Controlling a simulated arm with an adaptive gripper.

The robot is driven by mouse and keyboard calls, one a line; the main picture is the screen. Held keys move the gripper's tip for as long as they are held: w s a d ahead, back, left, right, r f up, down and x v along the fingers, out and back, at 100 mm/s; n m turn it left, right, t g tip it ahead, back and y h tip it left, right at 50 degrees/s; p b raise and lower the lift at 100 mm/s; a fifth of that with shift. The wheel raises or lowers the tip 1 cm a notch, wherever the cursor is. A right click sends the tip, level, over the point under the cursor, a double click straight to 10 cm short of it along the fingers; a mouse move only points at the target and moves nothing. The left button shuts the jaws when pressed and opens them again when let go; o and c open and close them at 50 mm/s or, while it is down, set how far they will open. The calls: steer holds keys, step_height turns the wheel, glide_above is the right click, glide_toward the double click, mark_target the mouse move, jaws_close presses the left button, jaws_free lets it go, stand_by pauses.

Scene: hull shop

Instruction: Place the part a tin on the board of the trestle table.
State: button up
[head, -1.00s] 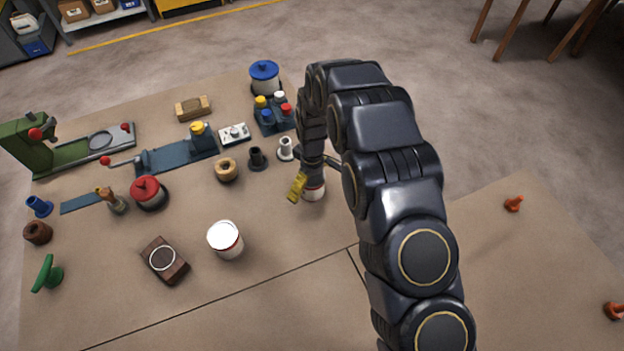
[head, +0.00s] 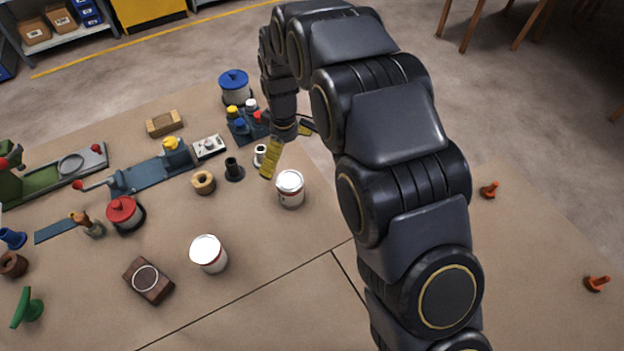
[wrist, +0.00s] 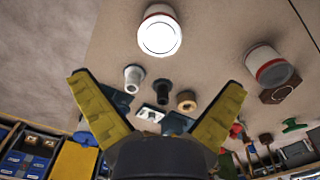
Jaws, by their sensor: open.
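Two white tins with red bands stand upright on the brown board (head: 110,240) of the table. One tin (head: 290,190) is just below my gripper (head: 288,146) in the head view; the other tin (head: 209,254) is farther left and nearer the camera. I cannot read a label telling which is part a. In the wrist view the nearer tin (wrist: 159,33) is beyond the fingertips, and the other tin (wrist: 268,66) is to the right. My gripper (wrist: 157,82) has its yellow fingers spread wide, empty and apart from both tins.
A blue-lidded pot (head: 235,88), a bottle rack (head: 244,126), a white cup (head: 260,154), a black cup (head: 234,170) and a wooden ring (head: 203,183) stand close by. A red-lidded pot (head: 124,214) and a dark block (head: 149,280) are left.

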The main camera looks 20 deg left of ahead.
steer(key=shift+d+r, duration=0.1)
steer(key=shift+r, duration=0.1)
steer(key=s+d+r+m, duration=0.4)
steer(key=d+r, duration=0.2)
steer(key=d, duration=0.3)
steer(key=s+d+r+m, duration=0.3)
steer(key=s+d+r, duration=0.2)
steer(key=d+r, duration=0.3)
steer(key=s+d+m, duration=0.3)
steer(key=s+d, duration=0.2)
steer(key=s, duration=0.3)
steer(key=s+d+r+m+g, duration=0.1)
steer(key=s+d+m, duration=0.3)
steer(key=s, duration=0.5)
steer(key=shift+s+d+r+m+g, duration=0.2)
steer(key=shift+s+d+m+g, duration=0.1)
steer(key=shift+d, duration=0.15)
steer(key=shift+w, duration=0.15)
